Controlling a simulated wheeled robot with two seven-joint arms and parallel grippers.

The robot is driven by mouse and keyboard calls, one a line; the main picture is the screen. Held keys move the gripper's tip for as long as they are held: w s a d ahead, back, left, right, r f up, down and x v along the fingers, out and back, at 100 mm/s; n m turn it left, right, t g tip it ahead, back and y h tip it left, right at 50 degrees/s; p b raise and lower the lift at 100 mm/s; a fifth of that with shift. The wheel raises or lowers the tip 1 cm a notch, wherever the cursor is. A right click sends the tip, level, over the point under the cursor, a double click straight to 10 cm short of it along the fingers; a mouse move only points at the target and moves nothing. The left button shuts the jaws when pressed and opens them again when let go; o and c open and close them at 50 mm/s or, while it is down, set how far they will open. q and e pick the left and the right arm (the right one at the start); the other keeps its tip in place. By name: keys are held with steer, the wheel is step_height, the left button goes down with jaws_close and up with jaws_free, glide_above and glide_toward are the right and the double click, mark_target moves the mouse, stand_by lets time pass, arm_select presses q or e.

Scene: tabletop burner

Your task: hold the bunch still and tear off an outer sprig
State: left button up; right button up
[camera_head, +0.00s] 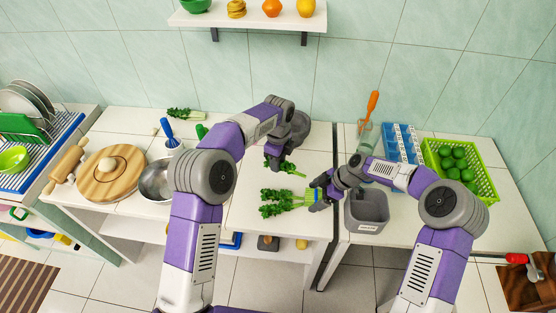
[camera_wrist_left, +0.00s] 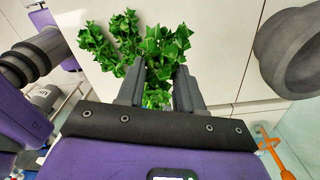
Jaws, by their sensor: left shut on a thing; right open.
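A leafy green bunch (camera_head: 272,203) with pale stems lies on the white counter, leaves left and stems right. A smaller leafy sprig (camera_head: 288,168) shows just above it in the picture, at my left gripper (camera_head: 274,160). In the left wrist view, the left gripper (camera_wrist_left: 157,75) is shut on green leafy growth (camera_wrist_left: 158,50); more leaves lie to its upper left. Whether the sprig is still joined to the bunch is unclear. My right gripper (camera_head: 319,192) is open at the stem end of the bunch; I cannot tell whether stems lie between its fingers.
A grey bin (camera_head: 366,211) stands right of the bunch, under my right arm. A green basket of limes (camera_head: 458,165) and a blue rack (camera_head: 402,143) are farther right. A steel bowl (camera_head: 156,180) and round wooden board (camera_head: 110,172) are left. Counter between bowl and bunch is mostly clear.

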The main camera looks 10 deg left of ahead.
steer(key=shift+v, duration=3.65)
steer(key=v, duration=1.2)
